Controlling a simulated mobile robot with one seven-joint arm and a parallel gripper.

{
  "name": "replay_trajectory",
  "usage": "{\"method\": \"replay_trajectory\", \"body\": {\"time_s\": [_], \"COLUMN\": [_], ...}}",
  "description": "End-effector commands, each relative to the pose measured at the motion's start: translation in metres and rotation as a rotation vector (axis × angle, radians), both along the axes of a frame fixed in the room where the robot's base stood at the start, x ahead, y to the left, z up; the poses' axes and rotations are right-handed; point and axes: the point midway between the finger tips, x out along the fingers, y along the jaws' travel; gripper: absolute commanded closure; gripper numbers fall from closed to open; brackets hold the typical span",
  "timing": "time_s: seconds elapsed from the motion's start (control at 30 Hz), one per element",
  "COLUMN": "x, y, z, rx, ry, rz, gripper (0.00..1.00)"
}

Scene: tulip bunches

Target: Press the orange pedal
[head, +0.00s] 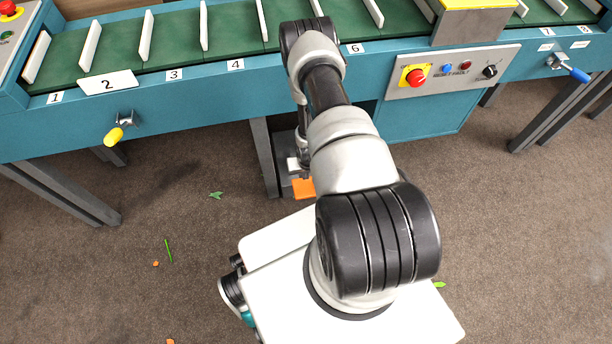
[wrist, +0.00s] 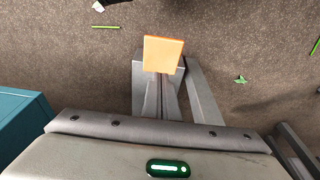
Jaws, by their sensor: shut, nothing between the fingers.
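The orange pedal (head: 304,188) is low near the floor, beneath the front of the teal conveyor, and my arm partly covers it. My gripper (head: 305,172) shows only in small part in the head view, beside my arm and just behind the pedal in the picture. It is shut and empty.
The conveyor (head: 205,100) runs across the back, with numbered slots. A yellow-handled lever (head: 115,134), a blue-handled lever (head: 574,72) and a control panel with a red button (head: 415,77) are on its front. Grey legs stand below. The carpet (head: 130,230) is open, with small plant scraps.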

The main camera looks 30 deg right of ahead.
Motion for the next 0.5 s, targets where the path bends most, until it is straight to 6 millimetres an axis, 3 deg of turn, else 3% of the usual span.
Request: {"method": "replay_trajectory", "body": {"time_s": [0.03, 0.2, 0.5], "x": [0.002, 0.009, 0.007], "y": [0.0, -0.003, -0.002], "z": [-0.016, -0.053, -0.096], "rx": [0.0, 0.0, 0.0], "ry": [0.0, 0.0, 0.001], "rz": [0.0, 0.0, 0.001], "gripper": [1.0, 1.0, 1.0]}}
